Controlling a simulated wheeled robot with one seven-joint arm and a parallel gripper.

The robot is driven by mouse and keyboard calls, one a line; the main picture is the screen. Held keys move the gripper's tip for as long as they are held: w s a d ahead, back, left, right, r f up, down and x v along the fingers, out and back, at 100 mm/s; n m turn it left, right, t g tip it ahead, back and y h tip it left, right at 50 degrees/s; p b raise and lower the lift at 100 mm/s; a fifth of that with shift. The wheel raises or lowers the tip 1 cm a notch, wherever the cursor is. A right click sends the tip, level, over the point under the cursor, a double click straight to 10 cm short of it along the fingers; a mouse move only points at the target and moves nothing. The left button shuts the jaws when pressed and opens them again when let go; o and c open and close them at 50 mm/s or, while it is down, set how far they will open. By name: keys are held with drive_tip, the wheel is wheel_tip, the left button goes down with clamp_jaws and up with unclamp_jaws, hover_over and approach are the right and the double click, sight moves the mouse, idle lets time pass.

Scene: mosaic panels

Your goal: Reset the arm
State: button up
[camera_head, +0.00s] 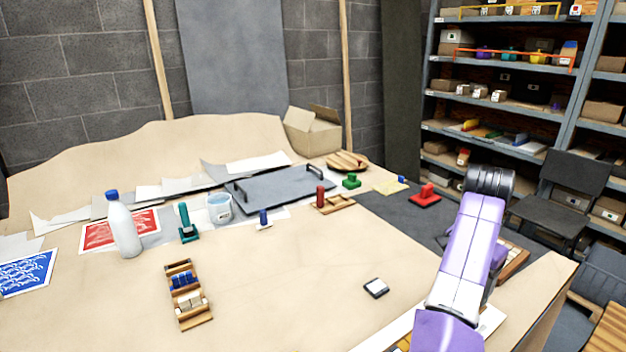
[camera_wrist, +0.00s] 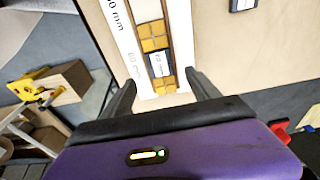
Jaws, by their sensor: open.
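In the head view my purple and white arm reaches up over the right side of the table (camera_head: 300,285). My gripper is hidden there behind the arm's black joint. In the wrist view my gripper (camera_wrist: 162,92) is open, its two dark fingers apart with nothing between them. Beyond the fingertips lies a narrow mosaic panel (camera_wrist: 152,40) with orange, white and dark tiles, flanked by white strips with millimetre marks. The fingers appear apart from it.
A small dark-rimmed tile (camera_head: 376,288) lies on the clear table middle. A white bottle (camera_head: 122,228), a wooden tile rack (camera_head: 190,318), a grey tray (camera_head: 285,187), stamps and a red-handled block (camera_head: 426,195) stand around. Shelves (camera_head: 510,100) and a dark chair (camera_head: 560,200) are at right.

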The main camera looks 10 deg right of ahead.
drive_tip(key=w+d+r+n+t+h, duration=0.3)
drive_tip(key=w+d+r+t+h, duration=0.35)
drive_tip(key=d, duration=0.25)
drive_tip(key=s+a+f+n+t+y, duration=0.3)
drive_tip(key=s+a+n+t, duration=0.3)
drive_tip(key=s+a, duration=0.45)
drive_tip(key=s+a+f+n+t+y, duration=0.2)
drive_tip(key=s+a+n+t, duration=0.4)
drive_tip(key=s+a, duration=0.5)
drive_tip(key=s+a+f+g+y, duration=0.1)
drive_tip(key=s+a, duration=0.2)
drive_tip(key=s, duration=0.5)
drive_tip(key=s+a+f+g+y, duration=0.1)
drive_tip(key=s+a, duration=0.3)
drive_tip(key=s, duration=0.4)
drive_tip(key=s+a+f+m+g+y, duration=0.1)
drive_tip(key=s+a+f+g, duration=0.1)
drive_tip(key=s, duration=0.6)
drive_tip(key=shift+s+a+f, duration=0.35)
drive_tip(key=shift+a+f, duration=0.25)
drive_tip(key=shift+a, duration=0.4)
